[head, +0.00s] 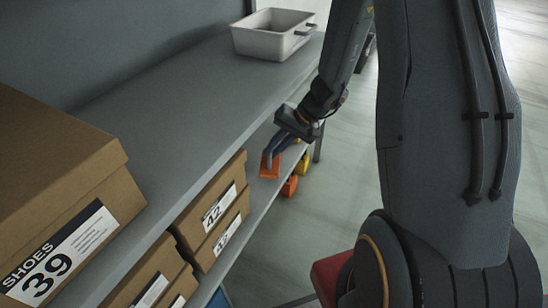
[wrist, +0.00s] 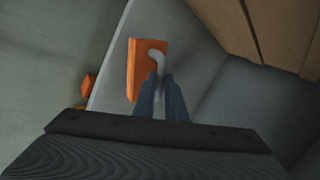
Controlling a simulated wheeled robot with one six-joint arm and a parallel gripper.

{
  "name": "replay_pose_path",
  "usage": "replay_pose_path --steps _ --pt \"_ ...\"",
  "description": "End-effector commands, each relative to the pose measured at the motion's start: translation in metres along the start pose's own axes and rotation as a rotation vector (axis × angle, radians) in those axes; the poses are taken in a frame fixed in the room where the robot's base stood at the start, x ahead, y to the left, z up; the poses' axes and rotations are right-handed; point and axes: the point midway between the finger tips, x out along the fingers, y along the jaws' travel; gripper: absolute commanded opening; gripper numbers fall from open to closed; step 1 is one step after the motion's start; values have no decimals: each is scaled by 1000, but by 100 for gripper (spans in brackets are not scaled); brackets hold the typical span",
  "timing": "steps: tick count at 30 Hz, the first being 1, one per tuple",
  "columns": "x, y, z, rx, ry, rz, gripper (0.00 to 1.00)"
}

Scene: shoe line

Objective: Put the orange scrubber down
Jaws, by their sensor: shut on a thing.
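The orange scrubber (wrist: 147,68) has a flat orange block and a pale grey handle. In the wrist view my gripper (wrist: 162,80) is shut on that handle, with the two dark fingers on either side of it. In the head view the scrubber (head: 269,165) shows below my gripper (head: 276,151), over the lower shelf (head: 258,193) near its front edge. I cannot tell whether its block touches the shelf. My gripper hides part of the handle.
Cardboard shoe boxes (head: 212,212) stand on the lower shelf, nearer me. A big box marked 39 (head: 62,195) and a pale bin (head: 262,43) stand on the upper shelf (head: 185,100). Another orange thing (head: 289,186) and a yellow one (head: 303,163) are beyond the lower shelf's edge.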

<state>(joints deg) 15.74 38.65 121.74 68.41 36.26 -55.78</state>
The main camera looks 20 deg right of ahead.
Motion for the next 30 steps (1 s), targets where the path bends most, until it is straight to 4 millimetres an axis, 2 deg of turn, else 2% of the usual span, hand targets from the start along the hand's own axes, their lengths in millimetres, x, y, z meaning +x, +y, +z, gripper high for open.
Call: replay_pose_path --steps 7,19,20,23,30 --pt "27 18 0 3 -1 1 0" --pt "30 21 0 1 0 0 0" --pt "29 21 0 1 0 0 14" --pt "29 20 0 1 0 0 30" --pt "29 20 0 1 0 0 30"
